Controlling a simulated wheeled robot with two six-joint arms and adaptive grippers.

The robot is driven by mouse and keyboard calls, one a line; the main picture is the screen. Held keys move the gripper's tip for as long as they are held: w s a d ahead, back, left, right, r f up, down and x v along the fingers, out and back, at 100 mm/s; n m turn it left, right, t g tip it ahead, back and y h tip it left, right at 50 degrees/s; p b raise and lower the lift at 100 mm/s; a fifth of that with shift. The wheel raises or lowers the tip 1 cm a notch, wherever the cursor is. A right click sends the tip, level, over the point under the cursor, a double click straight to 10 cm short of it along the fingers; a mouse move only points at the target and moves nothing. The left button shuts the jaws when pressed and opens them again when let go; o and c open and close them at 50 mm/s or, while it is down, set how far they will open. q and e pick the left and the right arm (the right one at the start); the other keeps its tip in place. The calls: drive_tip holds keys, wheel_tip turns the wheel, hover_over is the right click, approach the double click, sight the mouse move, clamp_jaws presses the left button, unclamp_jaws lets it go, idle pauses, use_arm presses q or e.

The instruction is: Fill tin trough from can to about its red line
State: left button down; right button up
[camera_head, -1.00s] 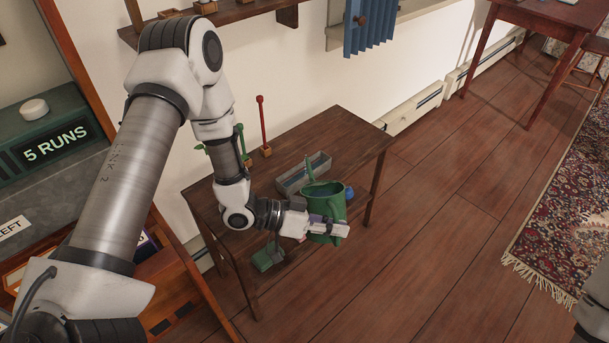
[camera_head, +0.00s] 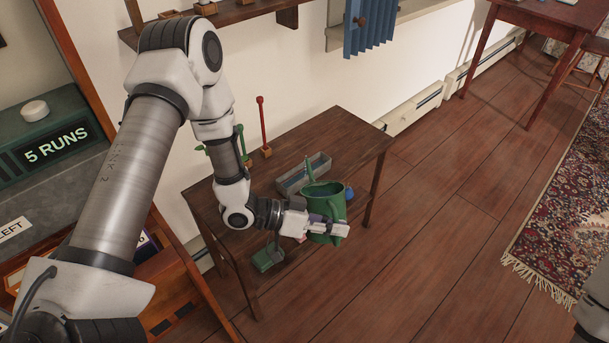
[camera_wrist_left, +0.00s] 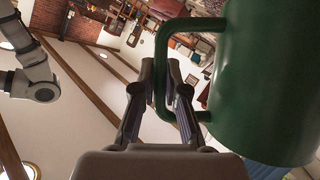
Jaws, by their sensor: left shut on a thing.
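The green can (camera_head: 323,205) is held just in front of the right part of the small wooden table, with its open top up and its spout toward the trough. I cannot tell its exact tilt. My left gripper (camera_head: 325,229) is shut on the can's handle, which also shows in the left wrist view (camera_wrist_left: 160,70) beside the can's green body (camera_wrist_left: 270,80). The grey tin trough (camera_head: 291,181) stands on the table behind the can, partly hidden by it. Its red line and water level cannot be made out. My right gripper is not in view.
A blue thing (camera_head: 349,193) shows behind the can. A green object (camera_head: 268,257) sits below the tabletop.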

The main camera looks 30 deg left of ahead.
use_arm(q)
drive_tip(key=shift+w+a+r+n+p, duration=0.1)
drive_tip(key=shift+w+r+n+p, duration=0.05)
drive_tip(key=shift+r+p, duration=0.45)
drive_tip(key=shift+w+a+r+n+p, duration=0.1)
drive_tip(key=shift+r+n+p, duration=0.05)
drive_tip(key=shift+r+p, duration=0.45)
idle(1.4)
idle(1.4)
wheel_tip(320, 180, down, 16)
drive_tip(key=m+t+y+b, duration=0.2)
drive_tip(key=m+b, duration=0.2)
drive_tip(key=b, duration=0.9)
drive_tip(key=shift+f, duration=0.2)
drive_tip(key=shift+s+d+r, duration=0.1)
drive_tip(key=shift+r, duration=0.05)
wheel_tip(320, 180, up, 5)
drive_tip(key=p, duration=0.4)
